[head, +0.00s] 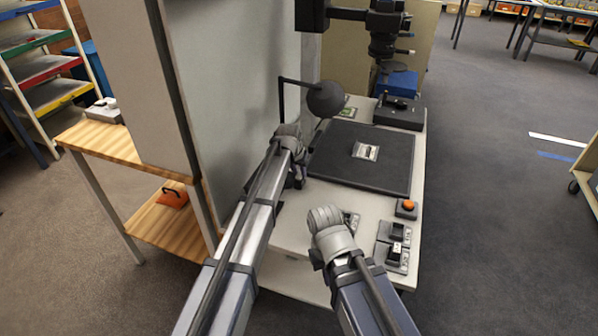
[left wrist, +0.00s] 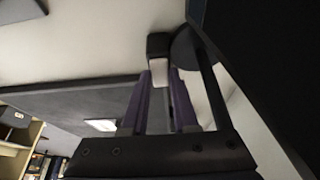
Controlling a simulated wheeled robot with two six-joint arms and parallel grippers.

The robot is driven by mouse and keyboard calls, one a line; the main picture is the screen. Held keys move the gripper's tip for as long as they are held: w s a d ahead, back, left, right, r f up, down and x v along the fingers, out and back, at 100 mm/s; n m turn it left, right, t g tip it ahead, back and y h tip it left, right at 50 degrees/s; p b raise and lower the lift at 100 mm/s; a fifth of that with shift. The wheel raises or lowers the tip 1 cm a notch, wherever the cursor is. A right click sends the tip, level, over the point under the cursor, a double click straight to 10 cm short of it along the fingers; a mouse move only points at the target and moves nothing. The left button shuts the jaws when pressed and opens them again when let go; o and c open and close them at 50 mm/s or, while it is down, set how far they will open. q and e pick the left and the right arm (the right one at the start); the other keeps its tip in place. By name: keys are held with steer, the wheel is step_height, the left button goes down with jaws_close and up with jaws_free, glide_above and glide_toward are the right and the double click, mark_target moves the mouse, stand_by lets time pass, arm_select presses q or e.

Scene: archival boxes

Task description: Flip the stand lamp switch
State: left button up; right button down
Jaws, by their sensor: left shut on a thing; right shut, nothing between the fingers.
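The black stand lamp (head: 325,98) has a round head on a bent arm at the back left of the white table; my left wrist hides its base. My left gripper (head: 291,176) is low beside the lamp, its fingers mostly hidden in the head view. In the left wrist view its two purple fingers (left wrist: 161,100) are shut on the lamp switch (left wrist: 158,68), a small black block with a whitish face. Which way the switch is set cannot be told. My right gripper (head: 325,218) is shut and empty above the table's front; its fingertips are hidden.
A tall grey panel (head: 240,90) stands close left of my left arm. On the white table (head: 300,235) lie a black mat (head: 340,165) with a small packet (head: 366,151), an orange button (head: 407,205) and switch boxes (head: 396,240). A microscope-like stand (head: 385,45) is behind.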

arm_select(q)
jaws_close()
steer(key=shift+w+d+r+g+p, duration=0.2)
steer(key=shift+w+g+p, duration=0.25)
steer(key=shift+g+p, duration=0.25)
steer(key=shift+f+g+y, duration=0.1)
steer(key=shift+g+y, duration=0.4)
steer(key=shift+g, duration=0.1)
steer(key=shift+s+a, duration=0.1)
steer(key=o, duration=0.8)
jaws_free()
